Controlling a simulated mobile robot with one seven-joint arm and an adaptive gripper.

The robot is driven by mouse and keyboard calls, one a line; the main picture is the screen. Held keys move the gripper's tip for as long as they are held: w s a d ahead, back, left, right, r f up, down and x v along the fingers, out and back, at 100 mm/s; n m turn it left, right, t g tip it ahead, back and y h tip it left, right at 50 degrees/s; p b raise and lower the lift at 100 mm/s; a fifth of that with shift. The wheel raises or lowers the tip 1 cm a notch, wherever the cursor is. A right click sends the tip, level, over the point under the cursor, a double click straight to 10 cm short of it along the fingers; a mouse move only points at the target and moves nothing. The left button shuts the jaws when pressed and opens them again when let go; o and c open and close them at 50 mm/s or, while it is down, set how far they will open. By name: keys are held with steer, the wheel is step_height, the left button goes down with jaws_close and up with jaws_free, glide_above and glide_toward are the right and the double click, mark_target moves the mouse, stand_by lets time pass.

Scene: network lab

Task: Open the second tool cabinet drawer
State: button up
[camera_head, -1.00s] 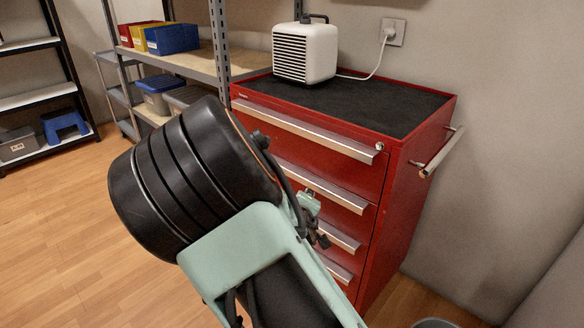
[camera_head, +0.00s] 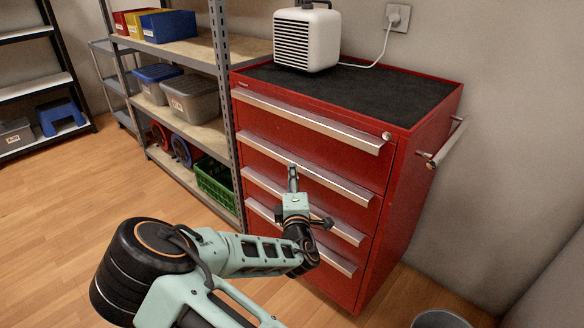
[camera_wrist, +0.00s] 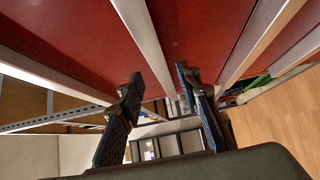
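The red tool cabinet (camera_head: 425,140) stands upright with several drawers, each with a long silver handle. The drawers look shut. The second drawer's handle (camera_head: 338,184) runs below the top handle (camera_head: 310,120). My gripper (camera_head: 293,178) is in front of the cabinet at the second handle, pointing at it. In the wrist view my gripper (camera_wrist: 160,76) is open, its two dark fingers apart on either side of the second handle (camera_wrist: 146,42). I cannot tell whether either finger touches it.
A white heater (camera_head: 306,38) sits on the cabinet's black top. A grey shelf with bins (camera_head: 190,97) and a green crate (camera_head: 214,180) stands close at left. A grey bin (camera_head: 440,319) is on the floor at lower right. Wooden floor at left is clear.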

steer(key=w, duration=0.4)
steer(key=w+b, duration=0.1)
steer(key=w, duration=0.1)
steer(key=shift+w+a, duration=0.2)
steer(key=shift+a, duration=0.15)
jaws_close()
steer(key=shift+f, duration=0.1)
